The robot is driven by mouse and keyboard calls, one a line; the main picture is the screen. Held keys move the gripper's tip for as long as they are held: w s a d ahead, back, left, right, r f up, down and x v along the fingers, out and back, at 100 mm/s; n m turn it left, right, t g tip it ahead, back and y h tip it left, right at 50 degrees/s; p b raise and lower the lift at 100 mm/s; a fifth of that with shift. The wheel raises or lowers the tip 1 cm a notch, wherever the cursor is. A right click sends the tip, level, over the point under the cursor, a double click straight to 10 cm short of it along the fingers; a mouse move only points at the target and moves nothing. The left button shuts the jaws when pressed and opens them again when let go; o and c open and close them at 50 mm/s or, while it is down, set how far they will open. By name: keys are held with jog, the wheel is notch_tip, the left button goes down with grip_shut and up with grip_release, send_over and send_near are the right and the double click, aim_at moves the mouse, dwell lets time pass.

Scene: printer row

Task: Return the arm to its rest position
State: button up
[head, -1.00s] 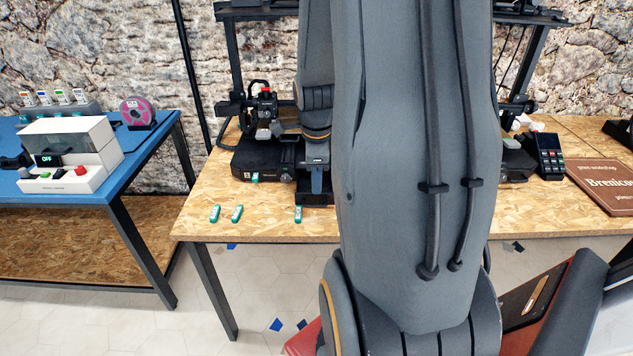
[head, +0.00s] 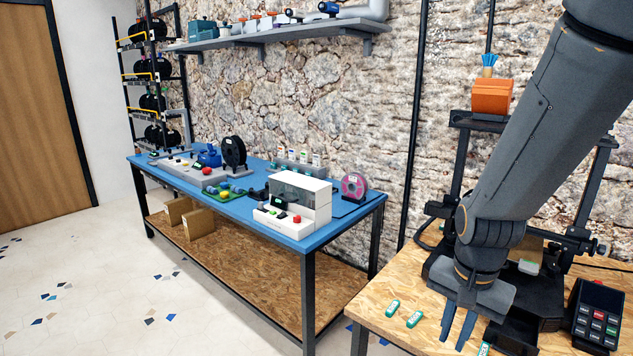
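My arm reaches down from the upper right of the head view over the wooden printer table (head: 375,290). My gripper (head: 458,330) points downward at its end, beside the dark base of a printer (head: 535,290). Its two blue-grey fingers stand apart with a narrow gap, and nothing shows between them. Two green-and-white sticks (head: 392,307) lie on the wood left of the fingers. Another such stick (head: 484,349) shows at the bottom edge, right of the fingers. The arm hides part of the printer.
A blue-topped bench (head: 245,206) on the left carries a white machine (head: 297,206) and a pink spool (head: 353,187). A keypad box (head: 598,315) stands at right. A shelf (head: 280,37) runs along the stone wall. The floor at left is clear.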

jog(key=s+a+n, duration=0.4)
jog(key=a+n, duration=0.3)
jog(key=n, duration=0.1)
jog(key=shift+r+n, duration=0.4)
jog(key=shift+d, duration=0.2)
dwell(0.4)
